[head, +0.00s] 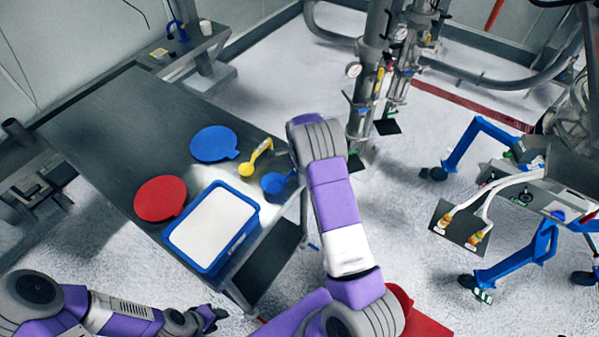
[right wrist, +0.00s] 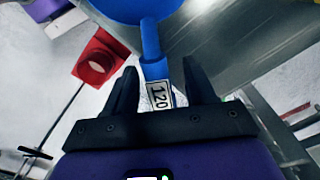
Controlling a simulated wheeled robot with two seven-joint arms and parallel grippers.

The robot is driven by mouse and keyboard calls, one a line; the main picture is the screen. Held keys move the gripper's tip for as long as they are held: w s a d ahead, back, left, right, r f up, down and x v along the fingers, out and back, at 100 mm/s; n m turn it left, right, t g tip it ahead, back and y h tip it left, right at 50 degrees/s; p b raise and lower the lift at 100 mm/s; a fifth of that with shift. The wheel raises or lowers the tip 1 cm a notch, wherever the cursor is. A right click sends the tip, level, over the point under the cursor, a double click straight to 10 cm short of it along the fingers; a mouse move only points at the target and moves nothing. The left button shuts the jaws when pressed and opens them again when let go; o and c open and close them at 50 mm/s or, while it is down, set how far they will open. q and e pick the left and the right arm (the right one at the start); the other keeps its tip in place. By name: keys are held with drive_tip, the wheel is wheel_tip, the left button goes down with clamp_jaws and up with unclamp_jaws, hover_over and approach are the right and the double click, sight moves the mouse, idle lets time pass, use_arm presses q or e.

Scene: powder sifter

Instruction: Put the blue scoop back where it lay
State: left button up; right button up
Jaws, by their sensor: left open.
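The blue scoop (head: 277,182) lies at the right edge of the dark table, its handle pointing right toward my right arm. In the right wrist view its handle (right wrist: 151,42), with a "120" label, runs between the two fingers of my right gripper (right wrist: 160,75). Gaps show on both sides of the handle, so the gripper is open around it. In the head view my right gripper is hidden behind my arm. My left gripper (head: 211,318) is open and empty at the lower left, off the table's front corner.
A yellow scoop (head: 248,167) lies just left of the blue scoop. A blue tray of white powder (head: 251,225) sits in front. A blue disc (head: 213,144) and a red disc (head: 160,199) lie farther left. The back left of the table (head: 110,130) is clear.

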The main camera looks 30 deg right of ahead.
wheel_tip(320, 180, up, 8)
drive_tip(key=shift+f, duration=0.2)
idle(0.4)
